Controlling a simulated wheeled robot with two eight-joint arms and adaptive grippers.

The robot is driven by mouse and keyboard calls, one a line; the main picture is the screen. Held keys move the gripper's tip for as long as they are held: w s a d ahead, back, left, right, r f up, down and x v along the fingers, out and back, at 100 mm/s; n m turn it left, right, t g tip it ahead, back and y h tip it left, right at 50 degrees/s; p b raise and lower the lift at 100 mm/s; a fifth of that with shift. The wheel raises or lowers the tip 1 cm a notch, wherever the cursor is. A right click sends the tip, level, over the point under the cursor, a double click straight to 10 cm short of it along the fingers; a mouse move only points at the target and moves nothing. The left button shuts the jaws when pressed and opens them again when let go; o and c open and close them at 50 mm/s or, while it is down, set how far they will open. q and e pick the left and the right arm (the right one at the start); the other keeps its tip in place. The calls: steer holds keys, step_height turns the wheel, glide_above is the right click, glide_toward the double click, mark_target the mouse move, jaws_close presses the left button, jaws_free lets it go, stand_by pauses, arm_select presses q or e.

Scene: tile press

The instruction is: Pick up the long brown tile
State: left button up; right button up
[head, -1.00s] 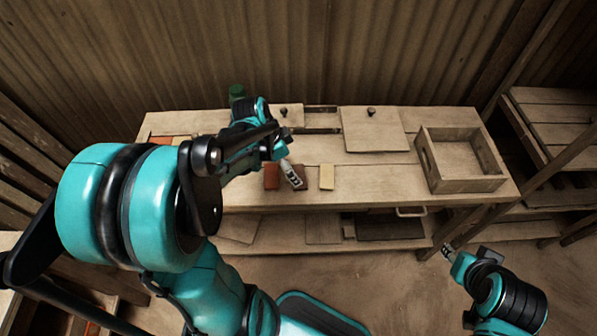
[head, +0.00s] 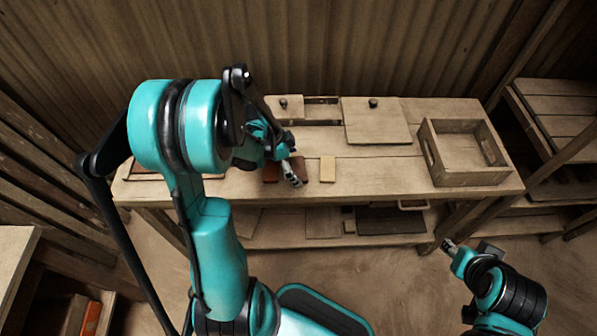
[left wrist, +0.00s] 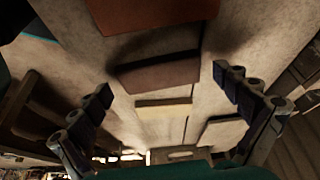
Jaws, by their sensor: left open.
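A dark brown tile (head: 301,168) lies on the workbench, partly hidden by my left gripper (head: 291,175). In the left wrist view this brown tile (left wrist: 160,75) lies crosswise between the fingers of my left gripper (left wrist: 168,88), which are spread apart and empty. The fingers appear nearer the camera than the tile, and no contact shows. A redder tile (head: 271,173) lies to its left, and shows at the top of the left wrist view (left wrist: 150,12). A pale yellow tile (head: 328,169) lies to its right. My right gripper (head: 449,246) is low at the right, its jaws too small to judge.
An open wooden crate (head: 433,165) stands at the bench's right end. A flat board with a dark knob (head: 380,126) lies at the back, with a smaller knobbed board (head: 283,113) beside it. The bench front (head: 370,185) right of the yellow tile is clear.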

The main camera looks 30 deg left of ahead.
arm_select(q)
steer(key=shift+r, duration=0.1)
steer(key=shift+c, duration=0.6)
steer(key=shift+s, duration=0.1)
steer(key=c, duration=1)
steer(key=shift+r, duration=0.1)
steer(key=shift+c, duration=0.2)
